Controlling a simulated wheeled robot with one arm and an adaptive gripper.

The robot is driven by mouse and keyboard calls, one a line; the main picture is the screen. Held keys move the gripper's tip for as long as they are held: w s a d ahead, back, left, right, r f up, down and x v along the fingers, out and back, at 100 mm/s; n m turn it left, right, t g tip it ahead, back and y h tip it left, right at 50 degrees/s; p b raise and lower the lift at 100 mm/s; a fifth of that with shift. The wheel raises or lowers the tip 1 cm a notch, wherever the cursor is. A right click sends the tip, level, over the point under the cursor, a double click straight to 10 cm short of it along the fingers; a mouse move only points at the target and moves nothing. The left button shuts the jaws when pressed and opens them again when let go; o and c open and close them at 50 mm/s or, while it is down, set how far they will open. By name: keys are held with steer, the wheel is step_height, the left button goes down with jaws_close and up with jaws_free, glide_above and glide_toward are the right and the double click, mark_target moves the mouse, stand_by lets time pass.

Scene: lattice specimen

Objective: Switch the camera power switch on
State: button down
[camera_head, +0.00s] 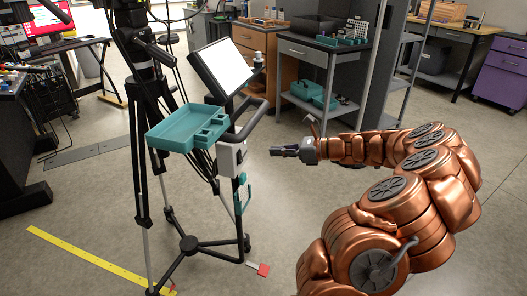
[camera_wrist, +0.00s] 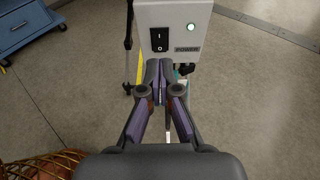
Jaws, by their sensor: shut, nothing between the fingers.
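The white power box (camera_head: 231,160) is mounted on the black tripod stand in the head view. In the wrist view the box (camera_wrist: 178,12) fills the top centre. Its front carries a black rocker switch (camera_wrist: 159,40) marked I and O, a green lamp (camera_wrist: 190,29) that looks lit, and a POWER label (camera_wrist: 187,49). Which side of the rocker is pressed is too small to tell. My gripper (camera_head: 276,151) is to the right of the box, pointing at it with a gap between. In the wrist view my gripper (camera_wrist: 159,66) is shut and empty, its tips just below the switch.
A teal tray (camera_head: 187,128) and a white-screened monitor (camera_head: 221,66) are on the stand above the box. A black handle (camera_head: 252,118) curves out beside it. A yellow floor strip (camera_head: 85,255) lies at lower left. Open floor surrounds the stand's right side.

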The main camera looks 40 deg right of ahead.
steer(key=shift+r+v, duration=0.15)
steer(key=shift+v, duration=0.75)
steer(key=shift+r+v, duration=0.15)
steer(key=shift+v, duration=0.8)
steer(key=shift+w, duration=0.1)
